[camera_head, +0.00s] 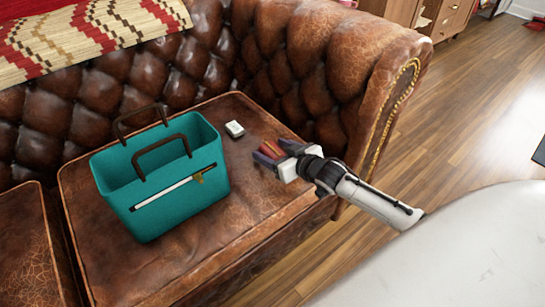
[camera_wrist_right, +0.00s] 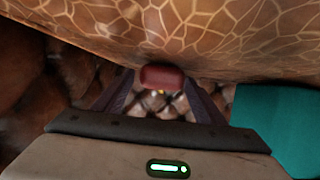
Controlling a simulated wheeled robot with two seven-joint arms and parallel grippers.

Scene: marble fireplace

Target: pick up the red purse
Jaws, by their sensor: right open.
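The red purse (camera_head: 271,147) is small and lies on the brown leather sofa seat, partly hidden by my right gripper (camera_head: 277,154) in the head view. In the right wrist view the purse (camera_wrist_right: 162,77) shows as a small dark red rounded shape, centred between the tips of my two dark fingers. My right gripper is open, with its fingers on either side of the purse. I cannot tell whether they touch it. My left gripper is not in view.
A large teal handbag (camera_head: 170,200) stands upright on the seat, left of my right gripper. A small white box (camera_head: 234,129) lies behind, near the backrest. The tufted sofa arm (camera_head: 335,65) rises behind and right of the gripper. A patterned blanket (camera_head: 75,38) covers the backrest.

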